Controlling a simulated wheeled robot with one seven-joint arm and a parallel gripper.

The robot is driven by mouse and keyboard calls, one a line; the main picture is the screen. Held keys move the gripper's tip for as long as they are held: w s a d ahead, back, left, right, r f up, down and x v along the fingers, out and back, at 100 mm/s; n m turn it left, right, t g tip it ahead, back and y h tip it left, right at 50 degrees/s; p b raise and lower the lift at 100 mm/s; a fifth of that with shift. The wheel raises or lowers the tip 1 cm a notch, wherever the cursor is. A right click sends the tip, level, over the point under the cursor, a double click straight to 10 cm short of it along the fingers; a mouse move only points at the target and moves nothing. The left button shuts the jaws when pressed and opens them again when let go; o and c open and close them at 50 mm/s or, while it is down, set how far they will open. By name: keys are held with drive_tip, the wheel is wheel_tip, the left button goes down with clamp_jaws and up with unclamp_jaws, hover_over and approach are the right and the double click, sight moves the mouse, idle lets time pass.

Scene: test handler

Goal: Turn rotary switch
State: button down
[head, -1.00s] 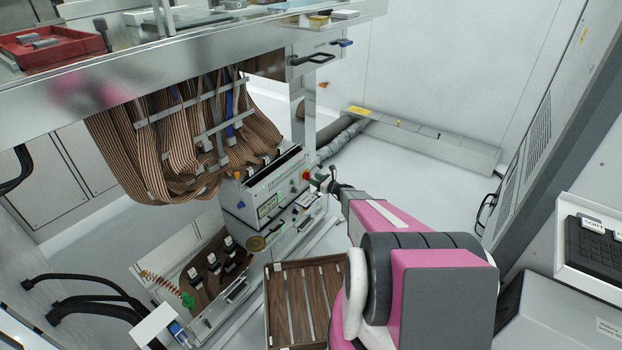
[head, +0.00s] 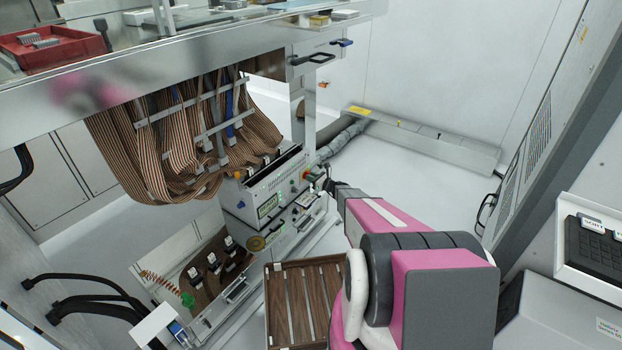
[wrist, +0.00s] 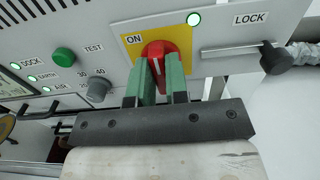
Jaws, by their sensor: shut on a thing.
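The rotary switch (wrist: 154,50) is a red knob on a yellow plate (wrist: 131,49) marked ON, with a white line on its face. In the wrist view my gripper (wrist: 160,72) has its two green fingers on either side of the knob's lower part, shut on it. The fingers hide part of the knob. In the head view my gripper (head: 318,180) is at the right side of the grey tester box (head: 262,190), and the switch is small there.
A green TEST button (wrist: 64,56), a grey dial (wrist: 97,90) and lit green lamps are left of the switch. A LOCK slider with a black knob (wrist: 275,58) is at right. Brown ribbon cables (head: 160,150) hang behind the box. A slatted wooden tray (head: 305,305) is below.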

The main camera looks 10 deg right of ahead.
drive_tip(key=shift+n, duration=0.3)
drive_tip(key=shift+s+a+f+n, duration=0.1)
drive_tip(key=shift+n, duration=2.8)
drive_tip(key=shift+s+a+f+n, duration=0.1)
drive_tip(key=shift+f+n, duration=0.05)
drive_tip(key=shift+n, duration=2.75)
drive_tip(key=shift+s+f+n, duration=0.1)
drive_tip(key=shift+n, duration=2.8)
drive_tip(key=c, duration=1.1)
unclamp_jaws()
drive_tip(key=v, duration=1)
drive_tip(key=shift+s+d, duration=0.25)
drive_tip(key=shift+d, duration=0.05)
